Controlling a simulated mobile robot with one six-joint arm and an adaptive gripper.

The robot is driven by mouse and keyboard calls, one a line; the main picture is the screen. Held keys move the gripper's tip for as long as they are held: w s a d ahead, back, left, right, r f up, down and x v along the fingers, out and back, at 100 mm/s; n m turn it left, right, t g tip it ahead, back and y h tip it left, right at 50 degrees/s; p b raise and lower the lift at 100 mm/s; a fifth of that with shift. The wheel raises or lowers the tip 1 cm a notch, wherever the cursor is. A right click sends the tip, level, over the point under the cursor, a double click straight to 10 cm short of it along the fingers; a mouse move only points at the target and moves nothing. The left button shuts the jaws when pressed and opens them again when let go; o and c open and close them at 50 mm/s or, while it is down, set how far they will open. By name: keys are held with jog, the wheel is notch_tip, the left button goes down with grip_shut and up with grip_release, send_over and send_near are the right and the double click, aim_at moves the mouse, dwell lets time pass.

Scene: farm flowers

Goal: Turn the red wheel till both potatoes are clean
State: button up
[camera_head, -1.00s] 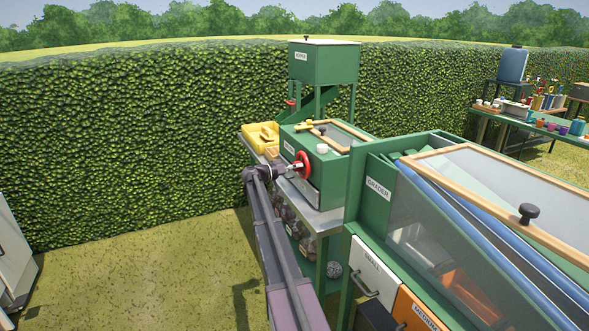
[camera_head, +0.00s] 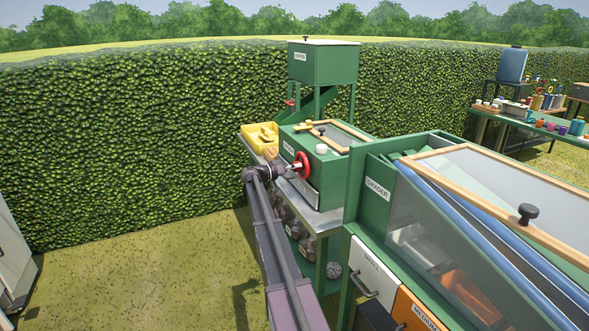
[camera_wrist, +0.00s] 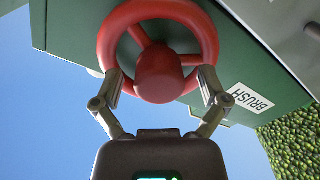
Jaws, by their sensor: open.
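The red wheel (camera_head: 303,165) is on the front of the green brush machine (camera_head: 318,167), whose label reads BRUSH in the wrist view. In the wrist view the red wheel (camera_wrist: 159,50) fills the upper middle, with its hub facing me. My gripper (camera_wrist: 160,82) is open, its two fingers spread on either side of the hub, at the wheel's lower rim. I cannot tell whether the fingers touch the wheel. In the head view my gripper (camera_head: 290,167) is right at the wheel. No potatoes can be made out; the machine's inside is hidden from me.
A green hopper (camera_head: 323,63) stands behind the brush machine. The grader (camera_head: 375,200) with clear panels and drawers is close on the right. A yellow tray (camera_head: 258,135) is behind on the left. A hedge (camera_head: 140,150) runs along the back. Open grass (camera_head: 130,270) lies to the left.

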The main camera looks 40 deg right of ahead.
jog(key=shift+a, duration=0.15)
jog(key=v, duration=1.1)
jog(key=shift+a, duration=0.35)
jog(key=shift+w+f, duration=0.1)
dwell(0.7)
